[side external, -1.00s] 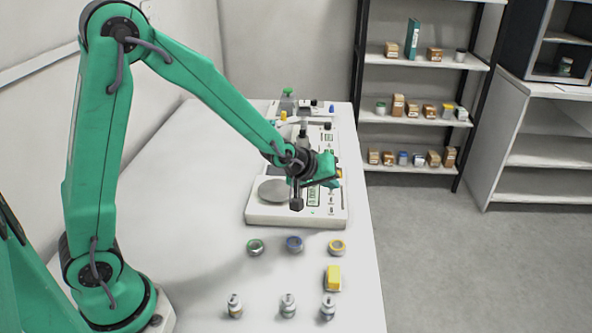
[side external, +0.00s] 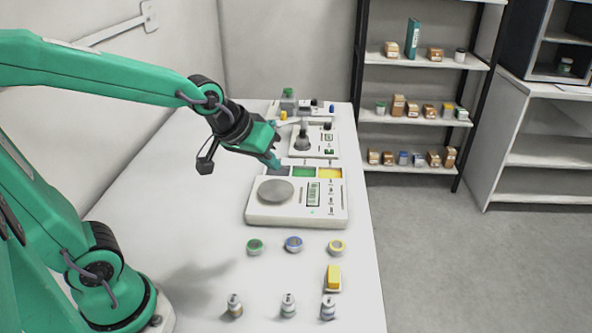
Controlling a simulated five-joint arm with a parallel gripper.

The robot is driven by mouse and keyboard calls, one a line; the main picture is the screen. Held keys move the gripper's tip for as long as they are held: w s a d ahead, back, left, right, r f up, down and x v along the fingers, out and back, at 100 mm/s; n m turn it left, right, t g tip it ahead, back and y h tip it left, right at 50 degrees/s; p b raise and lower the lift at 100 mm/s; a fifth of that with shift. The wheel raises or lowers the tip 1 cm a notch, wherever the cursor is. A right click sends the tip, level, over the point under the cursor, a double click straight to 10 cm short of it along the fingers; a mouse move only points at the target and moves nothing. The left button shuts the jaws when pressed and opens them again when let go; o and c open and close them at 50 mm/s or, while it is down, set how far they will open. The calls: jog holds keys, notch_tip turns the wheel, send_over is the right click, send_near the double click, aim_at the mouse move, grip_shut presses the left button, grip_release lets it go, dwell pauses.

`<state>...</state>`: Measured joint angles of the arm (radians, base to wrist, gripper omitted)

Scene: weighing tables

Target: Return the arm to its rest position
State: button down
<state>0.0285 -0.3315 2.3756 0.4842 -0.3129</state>
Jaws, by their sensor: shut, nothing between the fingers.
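My gripper (side external: 273,162) is at the end of my green arm, above the back left part of the white weighing scale (side external: 262,214). Its fingers are shut with nothing seen between them, and they point down and to the right. The fingertips appear close to the coloured panels at the scale's back; I cannot tell the exact gap.
Green (side external: 255,246), blue (side external: 294,244) and yellow (side external: 337,247) ringed containers stand in front of the scale. A second device (side external: 318,148) stands behind. The table's left side is clear.

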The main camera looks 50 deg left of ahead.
jog(key=s+a+r+m+g, duration=0.1)
jog(key=s+r+m, duration=0.1)
jog(key=s, duration=1)
jog(key=shift+s+m, duration=0.2)
jog(key=shift+m, duration=0.4)
